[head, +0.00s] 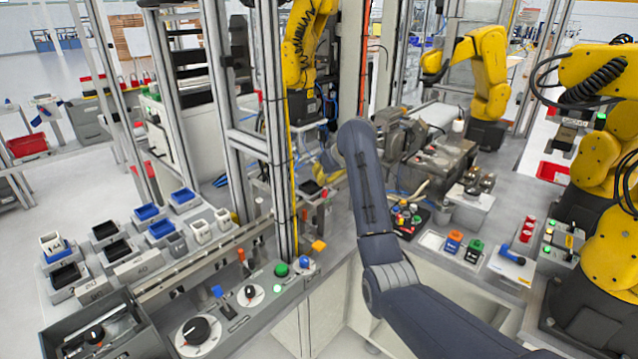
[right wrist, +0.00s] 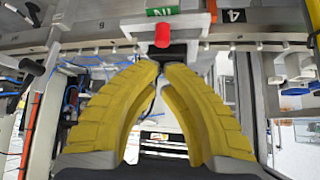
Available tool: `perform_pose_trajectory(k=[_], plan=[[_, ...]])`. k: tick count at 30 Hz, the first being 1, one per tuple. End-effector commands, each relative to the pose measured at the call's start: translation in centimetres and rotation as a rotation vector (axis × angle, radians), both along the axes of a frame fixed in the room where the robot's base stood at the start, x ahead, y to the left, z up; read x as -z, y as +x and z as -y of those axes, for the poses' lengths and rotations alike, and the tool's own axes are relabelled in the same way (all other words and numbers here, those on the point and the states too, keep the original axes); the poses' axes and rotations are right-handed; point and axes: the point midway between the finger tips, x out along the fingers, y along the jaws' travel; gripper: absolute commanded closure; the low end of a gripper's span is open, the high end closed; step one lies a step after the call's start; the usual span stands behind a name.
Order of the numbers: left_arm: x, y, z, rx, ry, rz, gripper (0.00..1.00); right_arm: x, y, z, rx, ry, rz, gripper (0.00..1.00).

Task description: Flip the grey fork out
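My right arm rises from the lower right in the head view. Its gripper (head: 326,162) is small and partly hidden past the wrist, beside the upright frame posts. In the right wrist view the two yellow fingers of my right gripper (right wrist: 164,66) curve inward, with their tips close together. The tips are just below and in front of a black block (right wrist: 174,53) under a red knob (right wrist: 162,35). I cannot tell whether anything is between the tips. I cannot pick out the grey fork with certainty in either view. My left gripper is not in view.
A grey rail (right wrist: 255,46) with numbered labels runs behind the fingertips. Metal posts (head: 278,130) stand close left of my right arm. Below them is a control panel (head: 250,300) with knobs and buttons. Several yellow robot arms (head: 484,75) stand around the bench.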

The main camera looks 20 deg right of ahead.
Motion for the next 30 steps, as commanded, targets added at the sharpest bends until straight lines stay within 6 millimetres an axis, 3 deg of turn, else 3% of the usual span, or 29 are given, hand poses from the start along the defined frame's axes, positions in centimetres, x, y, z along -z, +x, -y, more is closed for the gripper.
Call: perform_pose_trajectory(k=[10,26,30], plan=[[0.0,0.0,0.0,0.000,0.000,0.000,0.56,2.6,1.9,-0.6,0.000,0.000,-0.001,1.00],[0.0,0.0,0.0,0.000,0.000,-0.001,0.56,3.0,2.3,-0.7,0.001,-0.001,0.000,1.00],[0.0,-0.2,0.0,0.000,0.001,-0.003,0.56,3.0,2.3,-1.6,-0.012,-0.001,0.000,1.00]])
